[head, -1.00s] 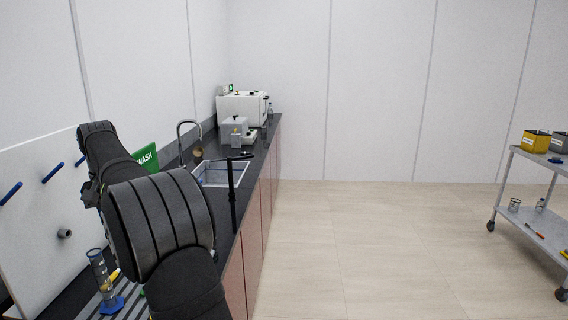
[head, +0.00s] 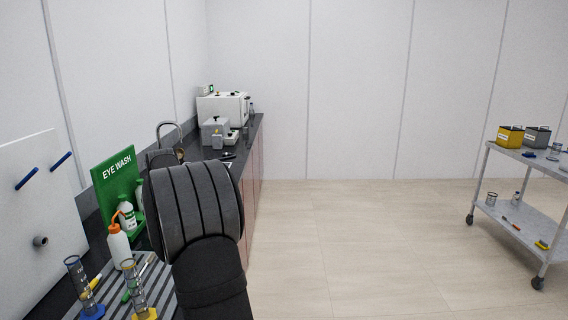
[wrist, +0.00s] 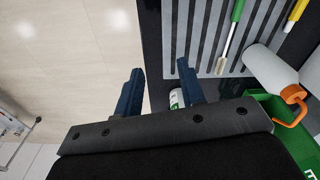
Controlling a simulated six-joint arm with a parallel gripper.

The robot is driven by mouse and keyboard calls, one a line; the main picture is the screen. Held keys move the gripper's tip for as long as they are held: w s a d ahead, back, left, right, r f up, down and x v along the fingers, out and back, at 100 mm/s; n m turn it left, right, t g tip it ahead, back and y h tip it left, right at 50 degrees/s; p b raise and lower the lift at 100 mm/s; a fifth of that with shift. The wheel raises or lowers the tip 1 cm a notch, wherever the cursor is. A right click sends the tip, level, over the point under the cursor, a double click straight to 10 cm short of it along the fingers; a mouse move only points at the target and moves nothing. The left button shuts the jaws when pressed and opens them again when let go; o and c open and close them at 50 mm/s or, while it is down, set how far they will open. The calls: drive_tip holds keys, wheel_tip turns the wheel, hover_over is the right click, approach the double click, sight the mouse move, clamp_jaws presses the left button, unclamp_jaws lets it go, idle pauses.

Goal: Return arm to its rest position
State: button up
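My arm (head: 205,220) is dark and bulky, and rises at the left centre of the head view in front of the counter. My gripper (wrist: 159,82) is hidden in the head view. In the wrist view its two blue fingers are apart with nothing between them, so it is open and empty. Its fingers show over the counter's edge, with pale floor on the left and the grooved drying area (wrist: 215,30) on the right. A small white bottle (wrist: 176,98) shows below, beside the right finger.
A green eye wash station (head: 117,180), an orange-capped wash bottle (head: 119,246) and a blue-based cylinder (head: 78,280) stand on the left counter. A white pegboard (head: 45,220) is behind. A wheeled cart (head: 515,200) stands right. The middle floor is clear.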

drive_tip(key=w+d+f+m, duration=0.2)
drive_tip(key=w+d+f, duration=0.1)
drive_tip(key=d, duration=0.6)
drive_tip(key=shift+d+f, duration=0.25)
drive_tip(key=shift+f, duration=0.5)
drive_tip(key=s+a+r+n, duration=0.1)
drive_tip(key=s+a+r, duration=0.2)
drive_tip(key=a, duration=0.5)
drive_tip(key=s+a+r+n, duration=0.2)
drive_tip(key=s+a+r, duration=0.2)
drive_tip(key=a, duration=0.5)
drive_tip(key=shift+s+a+r+n, duration=0.2)
drive_tip(key=shift+a+r+n, duration=0.1)
drive_tip(key=shift+r, duration=0.6)
